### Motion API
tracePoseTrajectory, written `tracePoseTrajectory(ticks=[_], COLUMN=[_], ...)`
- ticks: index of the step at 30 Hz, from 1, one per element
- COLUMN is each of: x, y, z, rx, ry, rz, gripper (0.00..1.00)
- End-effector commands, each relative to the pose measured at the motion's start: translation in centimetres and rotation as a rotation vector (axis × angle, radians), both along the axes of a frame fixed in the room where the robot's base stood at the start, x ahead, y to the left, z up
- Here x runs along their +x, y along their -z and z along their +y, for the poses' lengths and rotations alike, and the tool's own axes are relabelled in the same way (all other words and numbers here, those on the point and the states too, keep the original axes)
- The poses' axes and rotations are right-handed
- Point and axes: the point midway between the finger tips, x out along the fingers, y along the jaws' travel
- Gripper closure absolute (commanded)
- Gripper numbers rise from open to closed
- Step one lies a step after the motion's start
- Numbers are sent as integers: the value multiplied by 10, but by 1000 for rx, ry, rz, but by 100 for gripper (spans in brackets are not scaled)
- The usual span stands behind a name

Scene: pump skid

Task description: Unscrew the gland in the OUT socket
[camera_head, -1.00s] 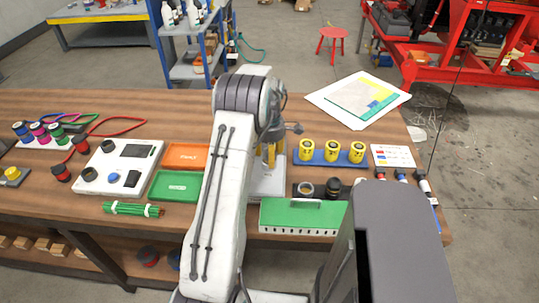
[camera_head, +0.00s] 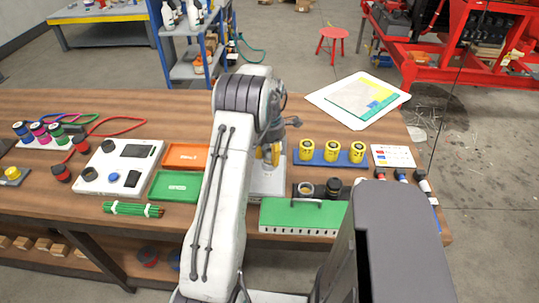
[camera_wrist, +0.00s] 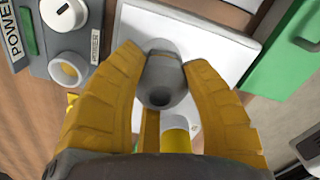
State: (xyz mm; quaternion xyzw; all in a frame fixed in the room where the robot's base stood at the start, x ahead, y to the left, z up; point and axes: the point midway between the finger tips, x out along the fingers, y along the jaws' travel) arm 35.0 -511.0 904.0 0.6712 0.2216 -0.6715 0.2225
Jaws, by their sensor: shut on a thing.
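My gripper (camera_wrist: 168,85) has yellow fingers closed on the sides of a grey round gland (camera_wrist: 162,82) with a dark hole in its top, in the wrist view. The gland stands over a white plate (camera_wrist: 215,52), and its lower end and any socket are hidden. A yellow and white round part (camera_wrist: 176,138) shows between the fingers, below the gland in the picture. In the head view my gripper (camera_head: 268,160) points down over the white plate (camera_head: 268,188), and the gland is hidden there. No OUT marking is legible.
A grey box (camera_wrist: 62,38) with a white knob and POWER lettering is close at upper left in the wrist view. A green box (camera_head: 300,217) stands in front right. Yellow cylinders on a blue rack (camera_head: 331,157) are to the right, and green and orange trays (camera_head: 176,187) left.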

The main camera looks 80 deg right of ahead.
Motion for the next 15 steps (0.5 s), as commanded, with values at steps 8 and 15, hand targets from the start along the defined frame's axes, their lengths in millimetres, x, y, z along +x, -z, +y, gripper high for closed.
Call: tracePoseTrajectory(ticks=[8,15], x=[0,0], y=[2,2], z=[1,1], rx=[3,4], ry=[-175,-380], rz=[0,0], gripper=[87,87])
